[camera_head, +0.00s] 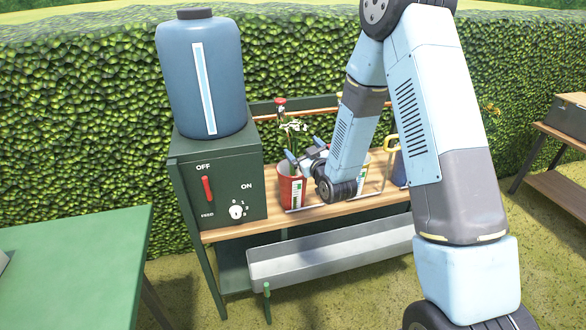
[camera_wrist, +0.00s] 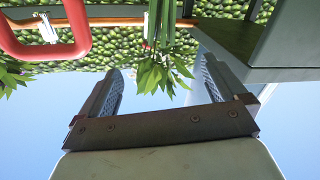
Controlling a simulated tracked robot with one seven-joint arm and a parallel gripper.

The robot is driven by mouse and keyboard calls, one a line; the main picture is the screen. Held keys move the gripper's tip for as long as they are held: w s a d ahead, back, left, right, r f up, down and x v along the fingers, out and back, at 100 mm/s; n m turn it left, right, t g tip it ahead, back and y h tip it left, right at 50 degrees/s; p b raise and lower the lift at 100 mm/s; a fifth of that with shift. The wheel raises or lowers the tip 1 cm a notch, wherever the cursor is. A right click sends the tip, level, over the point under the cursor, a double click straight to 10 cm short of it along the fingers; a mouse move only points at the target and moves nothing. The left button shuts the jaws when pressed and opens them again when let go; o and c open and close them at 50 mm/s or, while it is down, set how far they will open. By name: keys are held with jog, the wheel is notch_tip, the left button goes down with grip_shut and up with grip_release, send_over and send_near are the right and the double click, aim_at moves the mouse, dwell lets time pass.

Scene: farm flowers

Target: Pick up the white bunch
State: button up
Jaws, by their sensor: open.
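The white bunch (camera_head: 293,126) shows as small white blooms on green stems above a red pot (camera_head: 291,188) on the wooden shelf. A red bloom (camera_head: 280,104) rises just beside it. My gripper (camera_head: 303,148) is open at the stems, just above the pot rim. In the wrist view, my gripper's two fingers (camera_wrist: 162,65) are spread wide, with green stems and leaves (camera_wrist: 164,72) showing between them. I cannot tell whether these belong to the white bunch, as no blooms show there. My forearm hides part of the shelf.
A green dispenser box (camera_head: 218,185) with a blue tank (camera_head: 200,75) stands left of the pot. Behind my arm are another pot (camera_head: 363,172) and a yellow-handled blue can (camera_head: 398,165). A grey trough (camera_head: 330,255) is below. A red loop (camera_wrist: 50,50) shows in the wrist view.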

aim_at(297, 140)
jog(key=shift+x, duration=3.85)
jog(key=shift+d+r, duration=0.1)
jog(key=shift+r, duration=0.05)
jog(key=c, duration=1.6)
